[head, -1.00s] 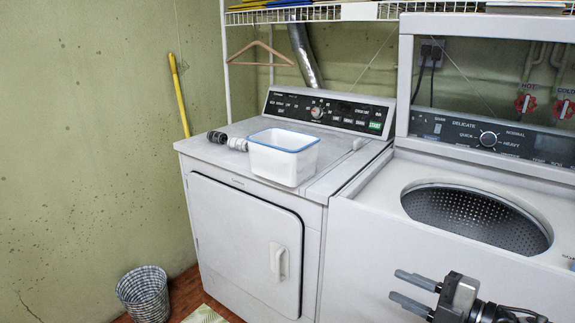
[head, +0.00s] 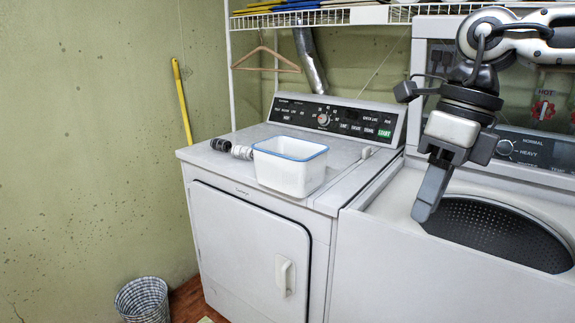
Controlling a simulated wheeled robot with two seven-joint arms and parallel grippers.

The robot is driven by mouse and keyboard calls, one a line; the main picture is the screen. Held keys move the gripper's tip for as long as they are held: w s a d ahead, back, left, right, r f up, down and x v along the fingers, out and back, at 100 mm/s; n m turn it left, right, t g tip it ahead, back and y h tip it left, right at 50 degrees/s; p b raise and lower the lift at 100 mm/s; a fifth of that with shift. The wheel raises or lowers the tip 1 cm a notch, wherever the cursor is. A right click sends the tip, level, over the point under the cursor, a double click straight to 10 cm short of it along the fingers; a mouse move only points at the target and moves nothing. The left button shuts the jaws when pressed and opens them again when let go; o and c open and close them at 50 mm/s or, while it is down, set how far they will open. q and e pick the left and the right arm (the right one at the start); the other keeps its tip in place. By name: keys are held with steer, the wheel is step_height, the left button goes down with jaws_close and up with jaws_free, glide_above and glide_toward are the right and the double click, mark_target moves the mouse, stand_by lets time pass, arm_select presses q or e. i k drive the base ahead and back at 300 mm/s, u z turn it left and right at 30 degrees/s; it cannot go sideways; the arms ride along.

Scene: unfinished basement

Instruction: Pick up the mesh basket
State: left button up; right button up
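A grey-and-white checked basket (head: 143,301), the only thing here that looks like a mesh basket, stands upright on the floor at the lower left. Its bottom is cut off by the picture edge. My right gripper (head: 425,207) hangs from the upper right, pointing down in front of the washer's tub opening. It is far to the right of the basket and well above it. Its fingers overlap from this side, so their gap is hidden, and I see nothing held. My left gripper is out of view.
A white tub with a blue rim (head: 289,174) and two small fittings (head: 231,149) sit on the dryer (head: 243,245). The open washer (head: 375,254) stands to its right. A wire shelf (head: 330,18) runs above. A yellow handle (head: 182,100) leans on the left wall.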

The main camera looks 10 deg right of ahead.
mark_target(293, 167)
steer(key=i, duration=1.85)
